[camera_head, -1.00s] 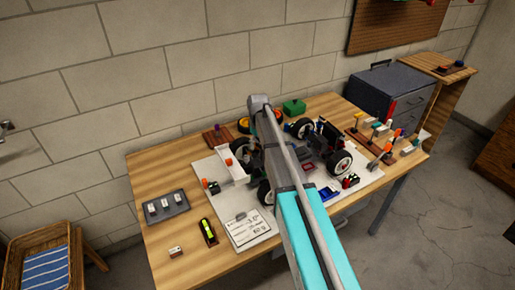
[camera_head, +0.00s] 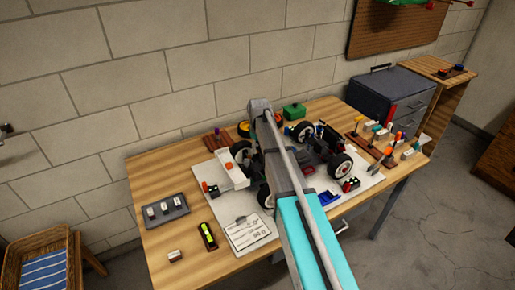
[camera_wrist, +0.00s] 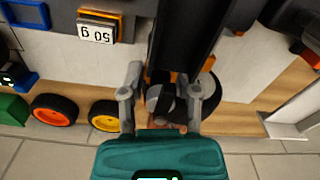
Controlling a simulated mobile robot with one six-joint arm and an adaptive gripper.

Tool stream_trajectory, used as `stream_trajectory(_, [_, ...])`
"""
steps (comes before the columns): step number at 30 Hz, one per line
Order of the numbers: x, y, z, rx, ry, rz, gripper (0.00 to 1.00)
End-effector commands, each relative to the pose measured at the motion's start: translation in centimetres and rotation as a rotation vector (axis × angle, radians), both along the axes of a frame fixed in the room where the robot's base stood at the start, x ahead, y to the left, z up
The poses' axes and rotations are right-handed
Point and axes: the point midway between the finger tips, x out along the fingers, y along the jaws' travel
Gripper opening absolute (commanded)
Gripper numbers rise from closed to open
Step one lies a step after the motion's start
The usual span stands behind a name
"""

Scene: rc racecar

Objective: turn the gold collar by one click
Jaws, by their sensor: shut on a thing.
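The racecar (camera_head: 312,150) stands on a pale mat on the workbench, partly hidden behind my arm in the head view. In the wrist view, my gripper (camera_wrist: 163,92) has one grey finger on each side of a small greyish part (camera_wrist: 160,100) of the car, next to a dark wheel, and is shut on it. A dark bar of the car runs up from between the fingers. I cannot make out the gold collar clearly; a coppery patch shows low between the fingers. In the head view my gripper is hidden by my arm.
An orange-rimmed wheel (camera_wrist: 55,109) and a yellow-rimmed wheel (camera_wrist: 104,116) are left in the wrist view. A note sheet (camera_head: 247,232), a green-vialed level (camera_head: 207,236) and a grey tray (camera_head: 165,209) lie at the front left.

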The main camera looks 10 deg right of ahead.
Motion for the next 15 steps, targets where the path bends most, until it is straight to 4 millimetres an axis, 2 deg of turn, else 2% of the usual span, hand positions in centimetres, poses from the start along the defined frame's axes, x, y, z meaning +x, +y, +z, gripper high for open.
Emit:
stream_trajectory(8, [-0.03,0.03,-0.01,0.000,0.000,-0.050,0.00])
stream_trajectory(15, [-0.06,0.09,-0.01,0.000,0.001,-0.205,0.00])
